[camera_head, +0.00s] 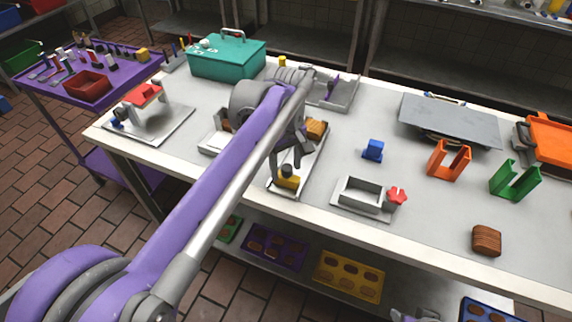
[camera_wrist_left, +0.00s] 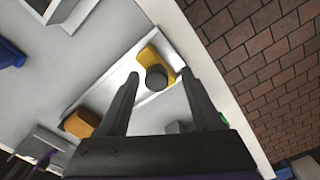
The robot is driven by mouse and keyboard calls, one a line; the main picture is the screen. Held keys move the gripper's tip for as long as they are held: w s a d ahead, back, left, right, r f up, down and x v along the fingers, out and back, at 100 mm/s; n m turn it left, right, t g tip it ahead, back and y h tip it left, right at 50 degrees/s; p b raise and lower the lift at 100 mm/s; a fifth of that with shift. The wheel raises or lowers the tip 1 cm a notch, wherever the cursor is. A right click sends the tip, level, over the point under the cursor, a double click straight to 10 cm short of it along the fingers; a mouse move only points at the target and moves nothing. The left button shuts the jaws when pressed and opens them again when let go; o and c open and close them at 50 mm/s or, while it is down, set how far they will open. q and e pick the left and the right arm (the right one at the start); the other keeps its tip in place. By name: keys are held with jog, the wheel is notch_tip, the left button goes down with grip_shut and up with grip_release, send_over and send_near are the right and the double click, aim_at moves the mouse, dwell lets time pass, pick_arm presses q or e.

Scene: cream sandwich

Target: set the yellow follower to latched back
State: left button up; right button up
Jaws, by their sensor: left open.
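The yellow follower (camera_head: 287,181) sits at the near end of a long white tray (camera_head: 273,187) on the table. A dark round knob (camera_head: 287,171) stands on top of it. In the left wrist view the yellow follower (camera_wrist_left: 151,58) and its dark knob (camera_wrist_left: 156,78) show between and beyond the fingertips. A brown-orange block (camera_head: 316,129) lies at the tray's far end; it also shows in the wrist view (camera_wrist_left: 82,124). My left gripper (camera_head: 287,160) is open and empty, just above and behind the knob. My right gripper is not clearly in view.
Left of the tray is another white fixture (camera_head: 216,140), partly hidden by my arm. To the right are a blue block (camera_head: 373,150), a white open box (camera_head: 362,196) with a red knob (camera_head: 397,196), and orange (camera_head: 449,160) and green (camera_head: 515,180) holders. A teal box (camera_head: 228,57) stands behind.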

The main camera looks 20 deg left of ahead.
aim_at(286, 170)
pick_arm(q)
notch_tip(286, 170, up, 11)
jog(key=p, duration=0.1)
jog(key=shift+p, duration=0.35)
jog(key=shift+f, duration=0.1)
jog(key=s+f+m+t+p, duration=0.5)
jog(key=s+f+m, duration=0.5)
jog(key=s, duration=0.8)
notch_tip(286, 170, down, 3)
jog(key=p, duration=0.2)
jog(key=shift+s+f+m+p, duration=0.15)
jog(key=shift+s+m+p, duration=0.15)
jog(key=shift+m, duration=0.1)
